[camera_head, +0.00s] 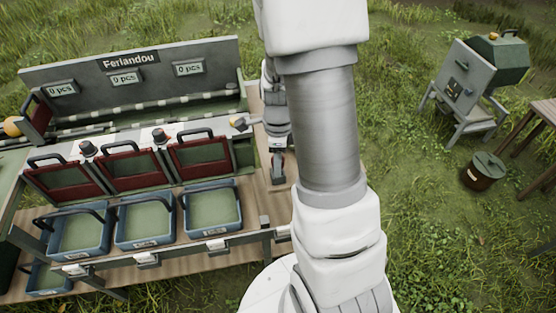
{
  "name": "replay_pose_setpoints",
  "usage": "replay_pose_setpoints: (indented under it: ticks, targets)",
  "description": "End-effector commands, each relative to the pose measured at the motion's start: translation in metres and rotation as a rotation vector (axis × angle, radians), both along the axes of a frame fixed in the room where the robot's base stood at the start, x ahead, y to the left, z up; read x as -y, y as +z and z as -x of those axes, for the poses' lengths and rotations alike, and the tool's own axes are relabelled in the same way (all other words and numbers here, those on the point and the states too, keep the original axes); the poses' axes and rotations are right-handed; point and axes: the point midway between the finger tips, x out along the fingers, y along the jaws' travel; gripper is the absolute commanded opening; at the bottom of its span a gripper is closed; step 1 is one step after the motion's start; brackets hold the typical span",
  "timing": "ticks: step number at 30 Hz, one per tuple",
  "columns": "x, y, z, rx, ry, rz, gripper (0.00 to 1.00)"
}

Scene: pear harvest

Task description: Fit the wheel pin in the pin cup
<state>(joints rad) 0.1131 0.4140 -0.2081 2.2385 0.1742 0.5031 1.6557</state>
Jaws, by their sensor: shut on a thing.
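My gripper (278,151) points down over the right end of the wooden bench, just right of the sorting station. My own arm crosses the middle of the view and stands close to it on the right. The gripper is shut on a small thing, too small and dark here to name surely.
The sorting station (139,65) carries three counters reading "0 pcs" and several red-framed flaps. Blue crates (146,243) stand in front on the wooden bench (255,200). A grey machine (471,84), a lidded bucket (484,172) and a wooden table (541,113) stand on open grass at right.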

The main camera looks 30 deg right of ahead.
Motion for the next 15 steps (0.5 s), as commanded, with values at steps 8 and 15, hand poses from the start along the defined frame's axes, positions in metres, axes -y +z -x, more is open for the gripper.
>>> replay_pose_setpoints:
  ticks: [8,15]
  targets:
    - [0.0000,-0.0014,0.0000,0.000,0.000,0.000,0.00]
    - [-0.0001,-0.0084,0.0001,0.000,0.000,0.000,0.00]
